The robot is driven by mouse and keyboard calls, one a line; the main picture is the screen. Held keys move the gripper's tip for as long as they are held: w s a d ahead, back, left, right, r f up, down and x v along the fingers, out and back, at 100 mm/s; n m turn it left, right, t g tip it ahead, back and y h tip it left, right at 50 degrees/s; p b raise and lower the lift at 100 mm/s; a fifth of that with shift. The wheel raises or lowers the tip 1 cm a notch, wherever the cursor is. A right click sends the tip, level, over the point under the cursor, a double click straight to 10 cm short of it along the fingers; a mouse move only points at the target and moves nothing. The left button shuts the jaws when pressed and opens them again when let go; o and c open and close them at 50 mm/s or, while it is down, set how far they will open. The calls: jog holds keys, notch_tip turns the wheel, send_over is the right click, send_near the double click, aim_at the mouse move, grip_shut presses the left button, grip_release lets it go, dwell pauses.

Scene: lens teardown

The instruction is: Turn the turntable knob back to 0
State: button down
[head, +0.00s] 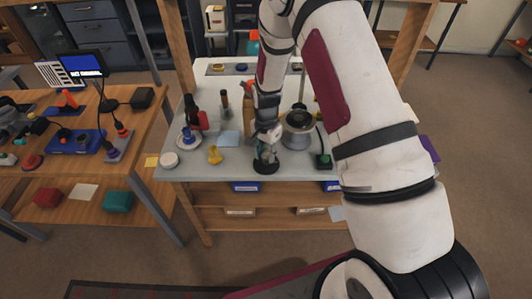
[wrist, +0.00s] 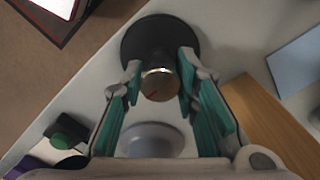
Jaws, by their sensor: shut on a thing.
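The knob (wrist: 160,86) is a round metallic cap with a dark red mark on its face, seen in the wrist view. It sits at a round black base (wrist: 158,32); the base also shows near the front table edge in the head view (head: 266,167). My gripper (wrist: 160,70) has its teal-padded fingers on either side of the knob, shut on it. In the head view my gripper (head: 266,151) reaches down over the base and hides the knob. A silver round turntable-like unit (head: 298,121) stands behind and to the right. No 0 mark is legible.
A black box with a green button (head: 323,160) is right of the base. A wooden block (wrist: 270,125) is close to the gripper in the wrist view.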

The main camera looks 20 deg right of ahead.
aim_at(266, 152)
jog(key=n, duration=0.4)
jog(key=shift+b, duration=0.4)
jog(key=n+b, duration=0.1)
jog(key=n, duration=0.3)
jog(key=shift+n, duration=0.3)
jog(key=n, duration=0.4)
jog(key=shift+n, duration=0.3)
jog(key=shift+n+b, duration=0.5)
jog(key=shift+n, duration=1.1)
jog(key=c, duration=1.2)
grip_release()
jog(key=shift+c, duration=0.2)
notch_tip(266, 152, up, 12)
